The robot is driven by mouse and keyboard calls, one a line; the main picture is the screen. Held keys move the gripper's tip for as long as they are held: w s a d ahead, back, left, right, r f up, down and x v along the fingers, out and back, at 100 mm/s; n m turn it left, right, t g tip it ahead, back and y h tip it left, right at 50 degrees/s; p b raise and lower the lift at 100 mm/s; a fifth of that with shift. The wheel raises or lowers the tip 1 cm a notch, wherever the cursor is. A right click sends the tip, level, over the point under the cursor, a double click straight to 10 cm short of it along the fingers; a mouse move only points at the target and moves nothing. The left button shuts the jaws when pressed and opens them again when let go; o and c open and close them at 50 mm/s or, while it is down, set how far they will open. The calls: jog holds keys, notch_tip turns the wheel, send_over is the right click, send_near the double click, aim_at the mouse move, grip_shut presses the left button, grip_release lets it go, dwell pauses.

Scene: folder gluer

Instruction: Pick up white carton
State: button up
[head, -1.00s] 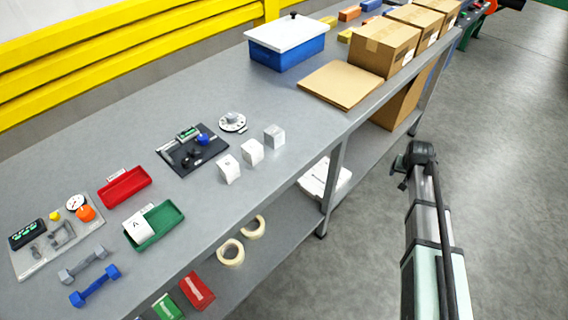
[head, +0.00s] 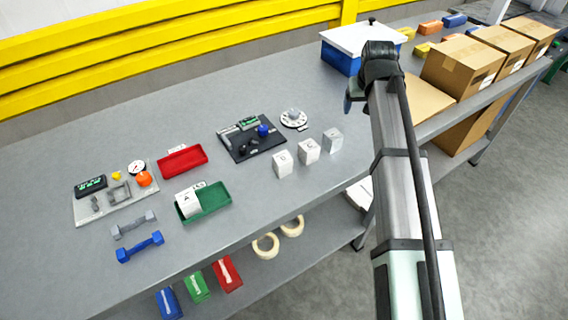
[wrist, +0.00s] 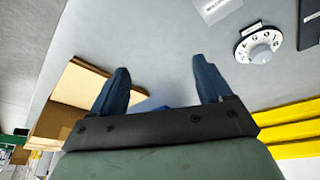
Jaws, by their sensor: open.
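Three small box-shaped cartons stand in a slanting row on the grey bench in the head view: a white carton (head: 282,164), a second white carton (head: 308,151) and a greyer one (head: 333,140). Another white carton (head: 188,204) lies in the green tray (head: 212,203). My gripper (wrist: 160,75) is open and empty in the wrist view, with bare bench between its fingers. In the head view it hangs over the bench, beyond and right of the carton row, its fingers mostly hidden by my arm. A pale labelled box face (wrist: 216,9) shows at the top of the wrist view.
A round dial (head: 294,118) and a black board (head: 251,138) lie behind the cartons. A red tray (head: 183,161) is farther left. A blue bin with white lid (head: 345,40) and brown boxes (head: 463,68) stand right. The bench front edge is near the cartons.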

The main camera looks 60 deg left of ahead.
jog(key=s+a+r+n+g+h, duration=0.1)
jog(key=s+a+r+n+g, duration=0.15)
jog(key=s, duration=1.15)
notch_tip(320, 180, up, 3)
jog(key=n+h, duration=0.2)
jog(key=n, duration=0.1)
send_over(283, 158)
jog(key=shift+m, duration=0.25)
notch_tip(283, 158, down, 8)
jog(key=shift+w+a+r, duration=0.1)
jog(key=shift+w, duration=0.05)
jog(key=shift+f, duration=2.6)
jog(key=c, duration=1.1)
